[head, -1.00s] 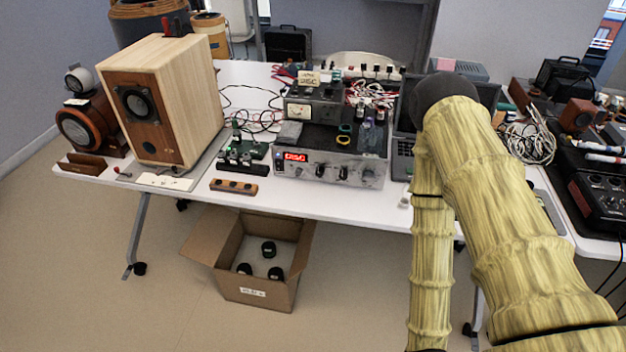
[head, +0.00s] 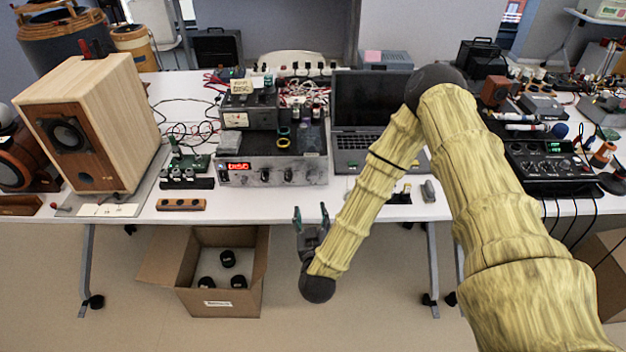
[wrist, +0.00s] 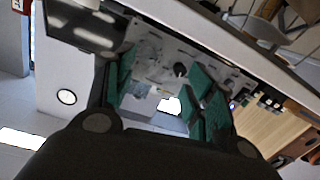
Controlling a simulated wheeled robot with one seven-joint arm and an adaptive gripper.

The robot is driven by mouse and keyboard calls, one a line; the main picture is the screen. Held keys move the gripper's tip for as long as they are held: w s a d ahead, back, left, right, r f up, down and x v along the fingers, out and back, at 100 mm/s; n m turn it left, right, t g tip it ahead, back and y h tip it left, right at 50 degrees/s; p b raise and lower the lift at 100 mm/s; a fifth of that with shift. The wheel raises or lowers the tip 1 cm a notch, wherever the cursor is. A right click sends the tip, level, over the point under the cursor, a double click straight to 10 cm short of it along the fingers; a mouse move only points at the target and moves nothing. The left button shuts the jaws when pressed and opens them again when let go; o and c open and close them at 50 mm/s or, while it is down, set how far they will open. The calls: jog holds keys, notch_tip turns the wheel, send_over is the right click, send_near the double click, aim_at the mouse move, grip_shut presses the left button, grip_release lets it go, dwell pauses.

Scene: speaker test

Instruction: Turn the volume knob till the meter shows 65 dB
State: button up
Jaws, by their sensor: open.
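The silver amplifier (head: 272,180) stands at the table's front, with a small red display (head: 238,166) and several dark knobs on its face, one of them here (head: 289,175). Which knob sets volume cannot be told. A box with a pale dial meter (head: 235,119) sits on top; its reading is too small to make out. My gripper (head: 311,209) is open and empty, in front of the table edge, below and apart from the amplifier. In the wrist view its teal fingers stand apart around my gripper's gap (wrist: 165,85), with a grey panel and a dark knob (wrist: 180,70) beyond.
A wooden speaker (head: 130,120) stands at left and an open laptop (head: 356,110) at right. An open cardboard box (head: 250,302) is on the floor below. A black device with green digits (head: 556,170) is at far right.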

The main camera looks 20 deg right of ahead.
aim_at(312, 179)
jog(key=shift+m+t+h, duration=0.3)
jog(key=shift+h, duration=0.3)
jog(key=p+x, duration=0.1)
jog(key=x, duration=0.3)
jog(key=r+x, duration=0.1)
jog(key=x, duration=0.3)
jog(key=r+p+x, duration=0.1)
jog(key=x, duration=0.3)
jog(key=shift+s+d+p, duration=0.15)
jog(key=shift+d+p, duration=0.15)
jog(key=shift+d, duration=0.05)
jog(key=shift+c, duration=0.4)
jog(key=c, duration=0.9)
